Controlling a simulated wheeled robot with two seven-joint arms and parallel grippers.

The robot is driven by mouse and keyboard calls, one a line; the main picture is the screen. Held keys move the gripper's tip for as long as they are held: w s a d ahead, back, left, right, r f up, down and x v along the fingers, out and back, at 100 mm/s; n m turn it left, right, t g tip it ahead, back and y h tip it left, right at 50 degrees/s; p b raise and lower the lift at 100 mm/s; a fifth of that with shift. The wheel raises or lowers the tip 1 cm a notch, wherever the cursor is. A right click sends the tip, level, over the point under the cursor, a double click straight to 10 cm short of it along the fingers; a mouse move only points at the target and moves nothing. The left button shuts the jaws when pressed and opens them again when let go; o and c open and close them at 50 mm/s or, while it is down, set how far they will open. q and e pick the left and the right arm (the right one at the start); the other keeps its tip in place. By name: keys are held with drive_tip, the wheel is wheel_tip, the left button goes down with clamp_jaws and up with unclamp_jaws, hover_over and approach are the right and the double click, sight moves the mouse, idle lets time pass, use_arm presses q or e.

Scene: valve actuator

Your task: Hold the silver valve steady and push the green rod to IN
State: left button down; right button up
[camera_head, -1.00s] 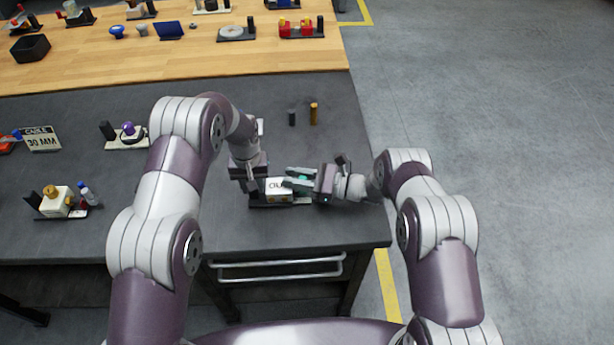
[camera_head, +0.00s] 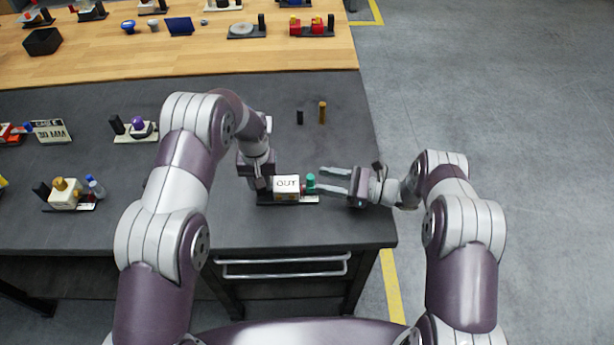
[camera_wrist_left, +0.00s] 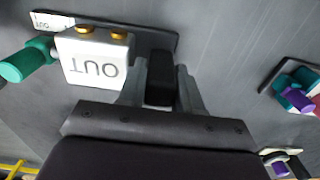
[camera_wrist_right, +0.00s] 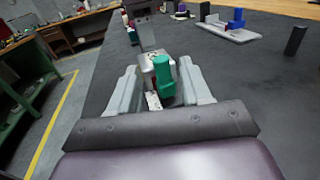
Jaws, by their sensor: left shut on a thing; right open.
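The silver valve (camera_head: 286,188) is a block with OUT on its face, on a dark base plate on the grey table. It also shows in the left wrist view (camera_wrist_left: 92,62). The green rod (camera_head: 310,183) sticks out of its right side, and shows in the left wrist view (camera_wrist_left: 24,62) and right wrist view (camera_wrist_right: 164,76). My left gripper (camera_head: 260,183) is shut on a black post (camera_wrist_left: 159,78) at the left end of the base plate. My right gripper (camera_head: 335,180) is open to the right of the rod, apart from it, its fingers pointing at it.
A black peg (camera_head: 300,117) and a gold peg (camera_head: 322,112) stand behind the valve. Another valve (camera_head: 66,194) and a purple-knobbed device (camera_head: 140,128) stand to the left. The table's right edge lies under my right forearm; the front middle is clear.

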use_arm(q)
drive_tip(key=shift+f, duration=0.1)
use_arm(e)
drive_tip(key=v, duration=0.5)
use_arm(q)
drive_tip(key=c, duration=0.7)
unclamp_jaws()
drive_tip(key=shift+a, duration=0.1)
use_arm(e)
drive_tip(key=shift+a, duration=0.1)
use_arm(q)
drive_tip(key=shift+w, duration=0.1)
